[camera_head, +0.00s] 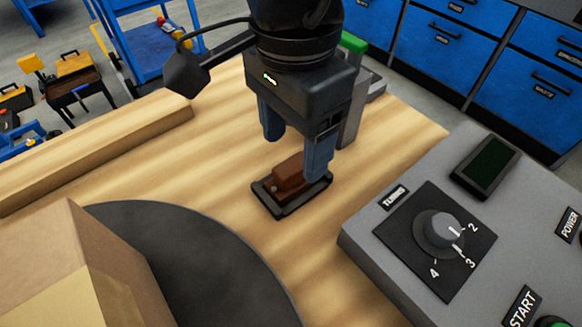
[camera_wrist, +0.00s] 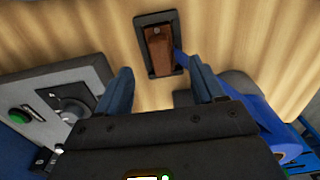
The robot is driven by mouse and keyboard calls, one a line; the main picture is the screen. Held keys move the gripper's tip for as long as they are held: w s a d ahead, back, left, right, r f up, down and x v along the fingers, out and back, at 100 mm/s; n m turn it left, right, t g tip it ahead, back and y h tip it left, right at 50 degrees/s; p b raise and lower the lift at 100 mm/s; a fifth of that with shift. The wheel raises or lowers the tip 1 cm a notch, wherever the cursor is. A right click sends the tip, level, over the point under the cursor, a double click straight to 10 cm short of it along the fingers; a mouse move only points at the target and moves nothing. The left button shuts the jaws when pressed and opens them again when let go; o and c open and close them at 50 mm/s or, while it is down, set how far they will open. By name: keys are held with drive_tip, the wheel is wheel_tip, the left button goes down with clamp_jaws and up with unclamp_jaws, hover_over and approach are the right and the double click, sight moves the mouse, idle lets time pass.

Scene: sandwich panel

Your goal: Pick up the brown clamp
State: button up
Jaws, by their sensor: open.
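The brown clamp (camera_head: 289,177) is a small brown block resting in a black rectangular tray (camera_head: 291,206) on the wooden table. In the wrist view the clamp (camera_wrist: 159,50) lies in the black tray (camera_wrist: 140,20), beyond my fingers, with a round grey spot on its far end. My gripper (camera_head: 294,155) points down over the clamp with its two blue fingers apart. In the head view the right finger overlaps the clamp's right side. In the wrist view the gap between the fingertips (camera_wrist: 157,75) is empty. I cannot tell whether a finger touches the clamp.
A grey control panel (camera_head: 375,218) with a knob stands to the right. A dark round disc (camera_head: 215,245) and a cardboard box (camera_head: 75,245) are at the front left. A wooden beam (camera_head: 100,150) runs along the left table edge. Bare wood lies between the disc and the panel.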

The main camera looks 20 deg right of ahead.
sight(292, 164)
wheel_tip(292, 164, down, 5)
drive_tip(key=shift+f, duration=0.1)
idle(0.3)
drive_tip(key=c, duration=1.2)
drive_tip(key=shift+o, duration=0.2)
drive_tip(key=shift+w+r, duration=0.1)
drive_tip(key=shift+r, duration=0.65)
wheel_tip(292, 164, up, 2)
drive_tip(key=shift+r, duration=0.25)
drive_tip(key=s+d+r+p, duration=0.2)
drive_tip(key=s+d+r, duration=0.5)
drive_tip(key=r, duration=0.5)
drive_tip(key=shift+s+d+p, duration=0.15)
drive_tip(key=shift+d+p, duration=0.2)
drive_tip(key=shift+d, duration=0.7)
